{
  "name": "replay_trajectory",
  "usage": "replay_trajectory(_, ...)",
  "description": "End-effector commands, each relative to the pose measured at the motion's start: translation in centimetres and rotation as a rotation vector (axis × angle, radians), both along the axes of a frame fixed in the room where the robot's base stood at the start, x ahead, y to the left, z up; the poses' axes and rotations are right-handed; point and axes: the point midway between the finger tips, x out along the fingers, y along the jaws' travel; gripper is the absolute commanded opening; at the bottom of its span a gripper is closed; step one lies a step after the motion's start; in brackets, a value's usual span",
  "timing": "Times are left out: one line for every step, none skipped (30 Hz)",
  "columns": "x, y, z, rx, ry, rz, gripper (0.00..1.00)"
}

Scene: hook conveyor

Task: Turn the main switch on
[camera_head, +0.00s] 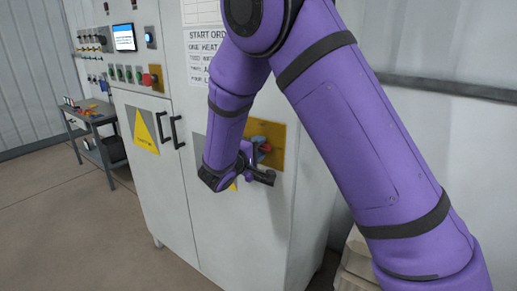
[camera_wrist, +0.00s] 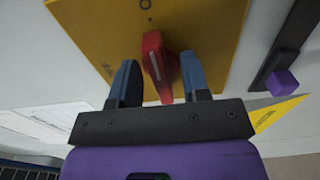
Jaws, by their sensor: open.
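The main switch has a red handle (camera_wrist: 155,62) with a white stripe on a yellow plate (camera_wrist: 100,20). In the head view, the yellow plate (camera_head: 277,133) is on the right cabinet door, and only a bit of the red handle (camera_head: 266,147) shows past my gripper. My gripper (camera_head: 258,152) is at the plate. In the wrist view, my gripper (camera_wrist: 159,65) is open, with one blue-grey finger on each side of the red handle. The handle stands between the fingers; I cannot tell whether either finger touches it.
The left cabinet door has black handles (camera_head: 176,131) and a yellow warning triangle (camera_head: 145,134). Above is a panel with buttons, a red knob (camera_head: 156,77) and a lit screen (camera_head: 124,37). A small table (camera_head: 92,120) stands at the left. The floor in front is clear.

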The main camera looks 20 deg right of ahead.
Motion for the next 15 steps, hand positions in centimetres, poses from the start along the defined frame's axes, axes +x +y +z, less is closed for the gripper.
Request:
replay_trajectory(-0.2,0.4,0.0,0.000,0.000,0.002,0.43)
replay_trajectory(-0.4,0.7,0.0,0.000,0.000,0.003,0.43)
replay_trajectory(-0.7,1.1,0.0,0.000,0.000,0.004,0.43)
replay_trajectory(-1.0,1.5,0.0,0.000,0.000,0.005,0.43)
replay_trajectory(-1.3,1.9,0.0,0.000,0.001,0.004,0.43)
replay_trajectory(-1.7,2.5,0.0,0.000,0.001,0.005,0.43)
replay_trajectory(-2.0,2.9,0.0,-0.001,0.001,0.005,0.43)
replay_trajectory(-2.4,3.4,0.0,-0.001,0.001,0.004,0.43)
replay_trajectory(-2.8,4.1,0.0,0.000,0.001,0.005,0.43)
replay_trajectory(-3.2,4.5,0.0,0.000,0.001,0.005,0.43)
replay_trajectory(-3.5,5.0,0.0,0.001,0.001,0.005,0.43)
replay_trajectory(-3.9,5.6,0.0,0.001,0.001,0.004,0.43)
replay_trajectory(-4.2,6.0,0.0,0.001,0.001,0.004,0.43)
replay_trajectory(-4.5,6.3,0.0,0.001,0.001,0.004,0.43)
replay_trajectory(-4.9,6.8,0.0,0.001,0.001,0.003,0.43)
